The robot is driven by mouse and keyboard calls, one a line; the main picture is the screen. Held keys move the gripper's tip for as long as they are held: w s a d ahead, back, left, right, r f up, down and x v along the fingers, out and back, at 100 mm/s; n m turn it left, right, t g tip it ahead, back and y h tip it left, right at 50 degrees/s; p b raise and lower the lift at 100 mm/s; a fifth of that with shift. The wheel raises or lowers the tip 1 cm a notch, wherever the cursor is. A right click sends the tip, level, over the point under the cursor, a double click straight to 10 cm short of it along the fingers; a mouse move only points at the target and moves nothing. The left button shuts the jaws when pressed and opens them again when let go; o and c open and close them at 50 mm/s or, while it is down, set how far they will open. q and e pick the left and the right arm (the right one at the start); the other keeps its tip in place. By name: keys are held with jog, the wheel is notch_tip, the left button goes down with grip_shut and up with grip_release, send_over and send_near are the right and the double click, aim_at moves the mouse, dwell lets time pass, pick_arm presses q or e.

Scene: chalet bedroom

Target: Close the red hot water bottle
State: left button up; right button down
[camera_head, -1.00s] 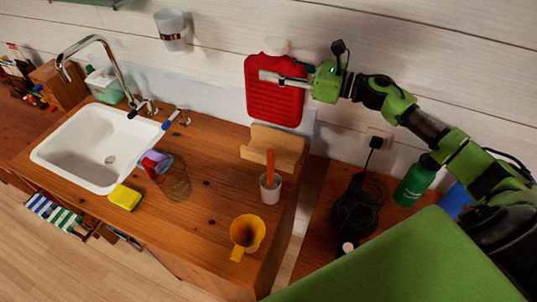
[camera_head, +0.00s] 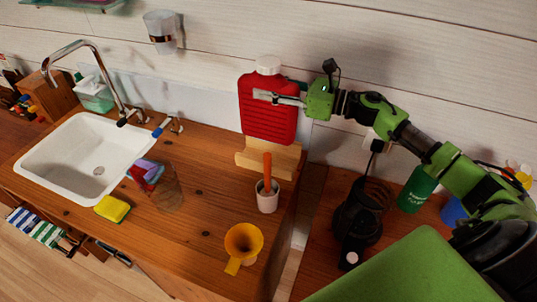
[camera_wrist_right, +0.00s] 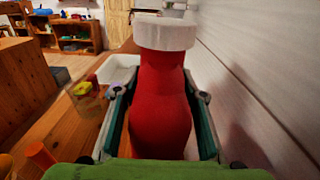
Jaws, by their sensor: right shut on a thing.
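The red hot water bottle (camera_head: 267,112) is upright near the wall, with a white cap (camera_head: 268,65) at its top. My right gripper (camera_head: 277,98) is shut on the bottle's upper body, with a finger across its front. In the right wrist view the red bottle (camera_wrist_right: 160,105) stands between the two fingers, and the white cap (camera_wrist_right: 165,33) is over its neck. How tight the cap is cannot be told. The bottle's lower edge meets the wooden holder (camera_head: 268,160); whether it rests in it is unclear. My left gripper is not in view.
A white cup with an orange-handled tool (camera_head: 267,198) and a yellow funnel (camera_head: 243,243) stand in front of the holder. The sink (camera_head: 85,155), a sponge (camera_head: 112,209) and a glass (camera_head: 165,190) are at left. A black appliance (camera_head: 355,225) and green bottle (camera_head: 415,190) are at right.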

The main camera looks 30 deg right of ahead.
aim_at(269, 118)
notch_tip(269, 118, down, 5)
jog(key=shift+p, duration=0.65)
jog(key=shift+f, duration=0.4)
jog(key=shift+f+p, duration=0.45)
jog(key=shift+f, duration=1.45)
jog(key=c, duration=1.3)
grip_release()
jog(key=shift+f, duration=0.2)
jog(key=shift+s, duration=0.1)
jog(key=shift+r, duration=0.1)
